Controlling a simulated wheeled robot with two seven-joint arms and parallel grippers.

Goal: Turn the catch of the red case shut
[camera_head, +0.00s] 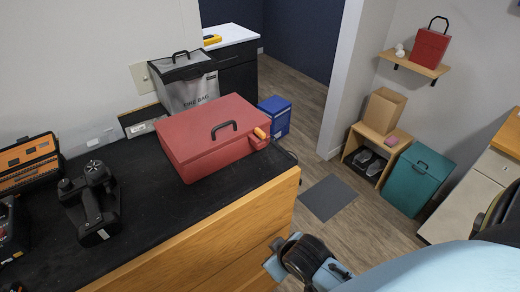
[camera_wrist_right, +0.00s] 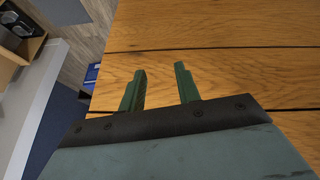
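The red case (camera_head: 205,145) lies on the black counter top in the head view, with its lid down and a dark handle on top. Its orange catch (camera_head: 261,134) sits at the right end of the case; I cannot tell exactly how far it is turned. My right gripper (camera_head: 272,262) is below and in front of the case, beside the wooden counter front, apart from the catch. In the right wrist view its two green fingers (camera_wrist_right: 160,85) stand apart with nothing between them, facing the wood. My left gripper is not in view.
The wooden counter front (camera_head: 210,250) is close to my right gripper. A black device (camera_head: 92,205) and an open orange-and-black case (camera_head: 28,160) stand at left. A grey bag (camera_head: 188,90) is behind the red case. A blue box (camera_head: 274,117) stands beyond the counter's right end.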

